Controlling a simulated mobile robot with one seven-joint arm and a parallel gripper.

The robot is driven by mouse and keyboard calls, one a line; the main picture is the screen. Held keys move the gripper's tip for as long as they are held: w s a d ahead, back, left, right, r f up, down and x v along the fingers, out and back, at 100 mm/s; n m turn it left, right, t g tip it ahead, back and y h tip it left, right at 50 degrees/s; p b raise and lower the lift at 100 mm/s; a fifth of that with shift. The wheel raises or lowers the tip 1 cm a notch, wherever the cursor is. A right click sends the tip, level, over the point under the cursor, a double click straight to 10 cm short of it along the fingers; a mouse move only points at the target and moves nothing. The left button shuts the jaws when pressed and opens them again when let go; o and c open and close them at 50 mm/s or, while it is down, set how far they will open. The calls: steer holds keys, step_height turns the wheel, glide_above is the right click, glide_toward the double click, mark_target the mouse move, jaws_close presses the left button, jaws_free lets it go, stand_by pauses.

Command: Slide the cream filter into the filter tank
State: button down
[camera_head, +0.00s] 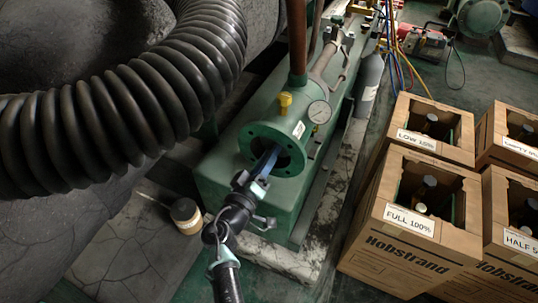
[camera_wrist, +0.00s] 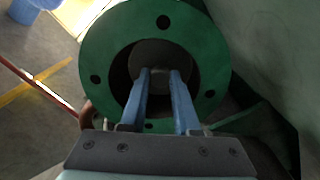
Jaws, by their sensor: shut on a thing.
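The filter tank (camera_head: 254,142) is a green cylinder with a flanged round mouth facing me. In the wrist view its green flange (camera_wrist: 205,75) surrounds a dark opening. My gripper (camera_head: 268,160) reaches into this mouth with its blue fingers. In the wrist view my gripper (camera_wrist: 160,74) is shut on the cream filter (camera_wrist: 160,53), whose round end looks grey-brown in shadow inside the mouth. The filter's far part is hidden, and how deep it sits cannot be told. In the head view the filter is hidden inside the tank.
A thick black ribbed hose (camera_head: 130,110) arches at the left. A yellow valve (camera_head: 285,103) and a round gauge (camera_head: 319,112) stand on the tank. Cardboard crates of bottles, one marked FULL 100% (camera_head: 400,255), fill the right. A small dark tin (camera_head: 186,213) stands left of my arm.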

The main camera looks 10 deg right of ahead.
steer(key=shift+r, duration=0.1)
steer(key=c, duration=0.6)
jaws_free()
steer(key=shift+o, duration=0.2)
steer(key=v, duration=0.8)
stand_by(0.5)
